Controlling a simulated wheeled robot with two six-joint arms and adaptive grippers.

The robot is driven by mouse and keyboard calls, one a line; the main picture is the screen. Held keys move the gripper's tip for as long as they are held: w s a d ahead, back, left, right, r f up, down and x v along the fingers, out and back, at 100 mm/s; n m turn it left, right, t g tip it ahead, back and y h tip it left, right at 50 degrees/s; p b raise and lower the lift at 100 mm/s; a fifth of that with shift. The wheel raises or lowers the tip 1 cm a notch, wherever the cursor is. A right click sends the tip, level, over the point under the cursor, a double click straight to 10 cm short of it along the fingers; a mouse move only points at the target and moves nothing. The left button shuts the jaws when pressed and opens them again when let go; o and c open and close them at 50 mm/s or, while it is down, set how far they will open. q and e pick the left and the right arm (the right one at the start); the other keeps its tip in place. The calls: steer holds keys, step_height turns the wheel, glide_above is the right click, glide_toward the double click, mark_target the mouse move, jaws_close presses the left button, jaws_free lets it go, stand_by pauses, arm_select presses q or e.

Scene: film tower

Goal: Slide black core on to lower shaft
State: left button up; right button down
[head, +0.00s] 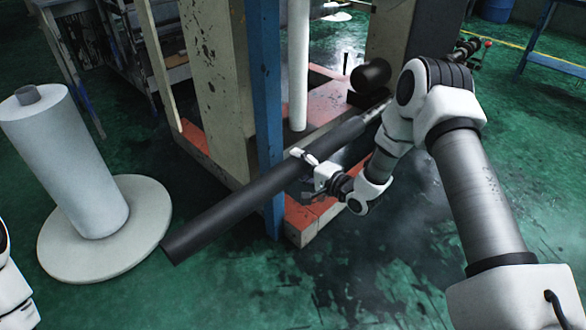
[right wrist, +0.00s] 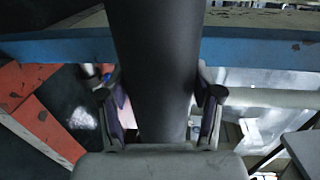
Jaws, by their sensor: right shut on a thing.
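The black core (head: 235,203) is a long dark tube, slanting from the lower left up to the right in the head view. My right gripper (head: 305,157) is shut on it towards its upper right part. In the right wrist view the core (right wrist: 155,65) runs between the two fingers of my right gripper (right wrist: 162,105). A pale metal shaft (head: 374,113), which looks like the lower shaft, shows at the core's far end. The core's end is in line with it and appears to meet it; I cannot tell how far it is around it. My left gripper is outside the view.
A blue post (head: 268,100) and a beige machine frame (head: 215,75) stand close behind the core. A white roll (head: 70,165) stands on a round pale base (head: 145,205) at the left. A dark roller (head: 371,75) sits above the shaft. Green floor at the front is clear.

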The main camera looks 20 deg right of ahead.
mark_target(373, 119)
steer(key=w+d, duration=0.1)
steer(key=d, duration=0.3)
steer(key=w+d+b, duration=0.1)
steer(key=w+d, duration=0.1)
steer(key=d, duration=0.3)
steer(key=w+d, duration=0.2)
steer(key=d, duration=0.3)
steer(key=shift+d+b, duration=0.1)
steer(key=shift+b, duration=0.2)
steer(key=shift+w+d, duration=0.1)
